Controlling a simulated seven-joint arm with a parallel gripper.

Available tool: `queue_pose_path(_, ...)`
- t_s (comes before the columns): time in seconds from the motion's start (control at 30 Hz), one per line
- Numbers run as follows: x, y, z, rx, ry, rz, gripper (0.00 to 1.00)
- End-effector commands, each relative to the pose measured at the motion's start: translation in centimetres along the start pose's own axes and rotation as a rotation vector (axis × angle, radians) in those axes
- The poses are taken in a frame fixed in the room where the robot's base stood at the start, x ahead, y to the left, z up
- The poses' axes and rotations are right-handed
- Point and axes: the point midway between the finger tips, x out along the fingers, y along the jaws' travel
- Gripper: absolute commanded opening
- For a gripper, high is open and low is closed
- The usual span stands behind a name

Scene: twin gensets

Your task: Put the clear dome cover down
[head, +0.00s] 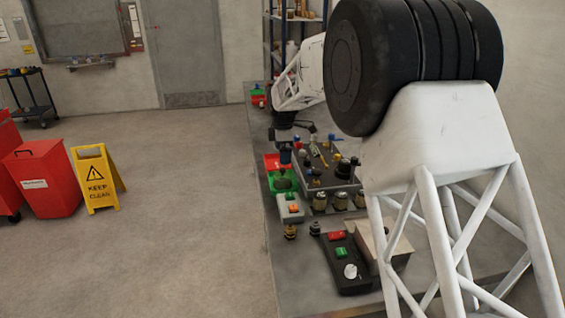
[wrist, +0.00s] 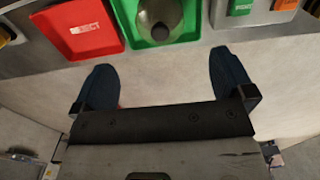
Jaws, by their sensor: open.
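A see-through, greyish dome cover with a dark knob (wrist: 158,30) sits in the green tray (wrist: 196,24) at the top of the wrist view; its top is cut off by the frame. In the head view it is a small dark round shape (head: 283,183) in the green tray. My gripper (wrist: 163,65) is open, with its two dark blue fingers wide apart and nothing between them. The fingers are apart from the dome, which lies beyond their tips. In the head view my gripper (head: 285,157) is small, close to the trays.
A red tray (wrist: 82,30) lies beside the green one. A grey box with green and orange buttons (head: 291,209) stands close by. Knobs, small jars and a dark control box (head: 345,262) crowd the bench. Open floor (head: 190,230) lies left of the bench.

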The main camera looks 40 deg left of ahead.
Motion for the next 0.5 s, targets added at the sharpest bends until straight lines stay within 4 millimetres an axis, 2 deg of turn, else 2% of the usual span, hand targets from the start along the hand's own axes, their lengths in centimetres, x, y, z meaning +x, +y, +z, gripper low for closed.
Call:
queue_pose_path(0.2,-1.8,0.0,0.0,0.0,0.0,0.0,1.0)
queue_pose_path(0.5,-2.0,0.0,0.0,0.0,0.0,0.0,1.0)
